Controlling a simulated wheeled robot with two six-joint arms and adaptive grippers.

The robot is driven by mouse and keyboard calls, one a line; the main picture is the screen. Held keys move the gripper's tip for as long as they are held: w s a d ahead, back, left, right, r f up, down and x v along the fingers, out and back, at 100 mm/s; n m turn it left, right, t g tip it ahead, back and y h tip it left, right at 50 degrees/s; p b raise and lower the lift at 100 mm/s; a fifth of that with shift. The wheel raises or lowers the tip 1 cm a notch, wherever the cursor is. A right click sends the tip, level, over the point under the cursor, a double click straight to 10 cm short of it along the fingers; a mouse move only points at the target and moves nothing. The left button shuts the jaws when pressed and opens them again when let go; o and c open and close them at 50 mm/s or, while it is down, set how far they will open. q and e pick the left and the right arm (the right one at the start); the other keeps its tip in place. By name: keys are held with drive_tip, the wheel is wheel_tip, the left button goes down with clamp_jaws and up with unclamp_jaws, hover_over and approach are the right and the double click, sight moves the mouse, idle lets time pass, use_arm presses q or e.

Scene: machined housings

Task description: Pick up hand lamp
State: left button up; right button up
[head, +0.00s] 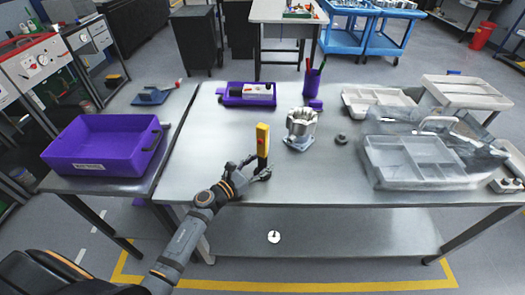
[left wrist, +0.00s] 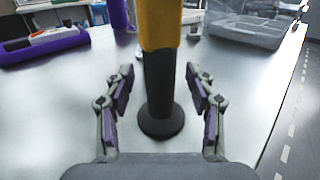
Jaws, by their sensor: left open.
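The hand lamp (head: 262,146) stands upright on the metal table, with a yellow upper body and a dark lower part. In the left wrist view the lamp (left wrist: 160,75) shows its black handle and round black base between my fingers; its top is cut off. My left gripper (head: 257,172) is open at the lamp's lower part. In the left wrist view the gripper's purple-padded fingers (left wrist: 162,92) are on either side of the handle, with a gap on both sides. My right gripper is not in view.
A machined housing (head: 301,128) stands right of the lamp, with a small dark round part (head: 341,140) beyond. Behind are a purple tray (head: 229,99) and a purple pen cup (head: 313,88). A clear case (head: 410,180) is at right, a purple bin (head: 100,178) at left. The front table middle is clear.

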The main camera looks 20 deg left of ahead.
use_arm(q)
drive_tip(key=shift+x, duration=0.75)
drive_tip(key=shift+s, duration=0.15)
drive_tip(key=shift+a, duration=0.1)
drive_tip(key=shift+c, duration=1.2)
drive_tip(key=c, duration=0.5)
clamp_jaws()
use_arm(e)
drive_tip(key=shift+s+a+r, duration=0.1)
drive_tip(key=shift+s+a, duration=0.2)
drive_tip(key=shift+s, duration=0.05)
